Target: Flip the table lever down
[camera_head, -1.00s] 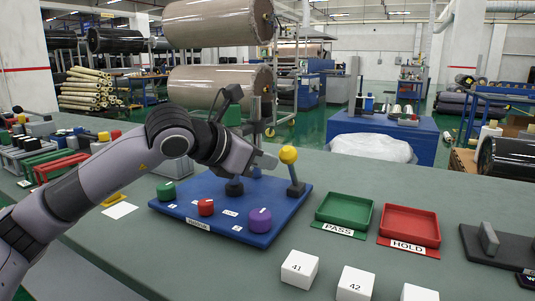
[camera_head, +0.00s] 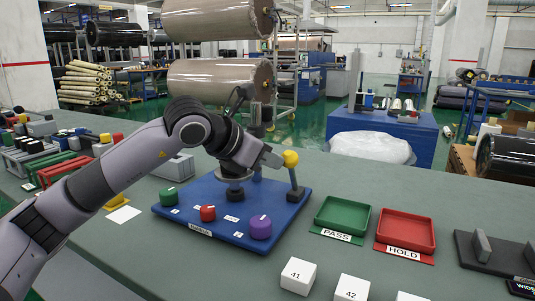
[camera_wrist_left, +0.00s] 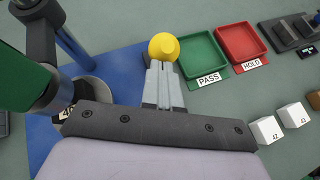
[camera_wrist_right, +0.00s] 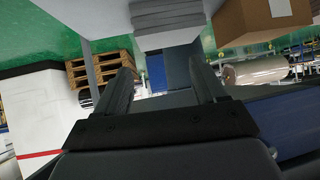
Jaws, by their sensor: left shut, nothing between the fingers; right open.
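The lever has a yellow ball knob (camera_head: 290,158) on a dark stalk (camera_head: 294,178) and stands at the right side of the blue board (camera_head: 232,226). The stalk is upright with a slight tilt. My left gripper (camera_head: 276,159) is shut and empty, its fingertips just left of the knob. In the left wrist view the knob (camera_wrist_left: 163,46) is right at the tips of the left fingers (camera_wrist_left: 162,68); I cannot tell whether they touch. My right gripper (camera_wrist_right: 160,84) is open and empty, away from the table, seen only in its own wrist view.
The board also carries a green knob (camera_head: 168,197), a red knob (camera_head: 208,213) and a purple knob (camera_head: 260,227). A green tray (camera_head: 342,215) and a red tray (camera_head: 406,231) stand to the right. White numbered blocks (camera_head: 298,275) lie in front.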

